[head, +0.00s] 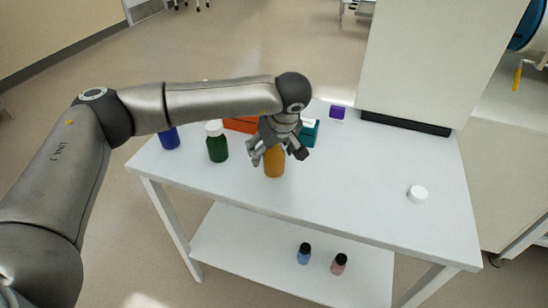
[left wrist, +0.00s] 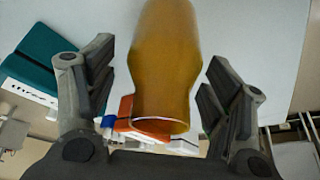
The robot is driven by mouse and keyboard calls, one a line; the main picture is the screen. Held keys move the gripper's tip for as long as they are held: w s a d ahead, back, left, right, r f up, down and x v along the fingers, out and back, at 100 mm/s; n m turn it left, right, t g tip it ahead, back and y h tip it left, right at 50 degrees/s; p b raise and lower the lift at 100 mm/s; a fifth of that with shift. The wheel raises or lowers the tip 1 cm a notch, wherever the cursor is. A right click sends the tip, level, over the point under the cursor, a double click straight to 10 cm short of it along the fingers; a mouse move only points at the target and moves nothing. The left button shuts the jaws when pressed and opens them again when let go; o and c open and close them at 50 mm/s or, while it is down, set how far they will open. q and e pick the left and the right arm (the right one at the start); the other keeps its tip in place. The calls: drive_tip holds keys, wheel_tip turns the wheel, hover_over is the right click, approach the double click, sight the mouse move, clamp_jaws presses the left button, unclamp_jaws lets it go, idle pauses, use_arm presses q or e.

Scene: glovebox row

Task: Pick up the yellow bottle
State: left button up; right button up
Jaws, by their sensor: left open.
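The yellow bottle (head: 275,163) stands on the white table, amber-yellow in colour. My left gripper (head: 277,150) is right above it, with its fingers at the bottle's upper part, and hides the bottle's top in the head view. In the left wrist view the bottle (left wrist: 166,65) lies between the two open finger pairs of the left gripper (left wrist: 160,95), with a visible gap on both sides. My right gripper is in neither view.
A green bottle (head: 217,146) with a white cap and a blue bottle (head: 169,138) stand to the left. Orange (head: 240,125) and teal (head: 311,132) boxes are behind. A white cap (head: 418,194) lies right. Two small bottles stand on the lower shelf (head: 240,250).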

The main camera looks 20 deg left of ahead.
use_arm(q)
drive_tip(key=c, duration=1.2)
drive_tip(key=shift+o, duration=0.2)
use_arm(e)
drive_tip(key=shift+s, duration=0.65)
use_arm(q)
drive_tip(key=shift+r, duration=0.15)
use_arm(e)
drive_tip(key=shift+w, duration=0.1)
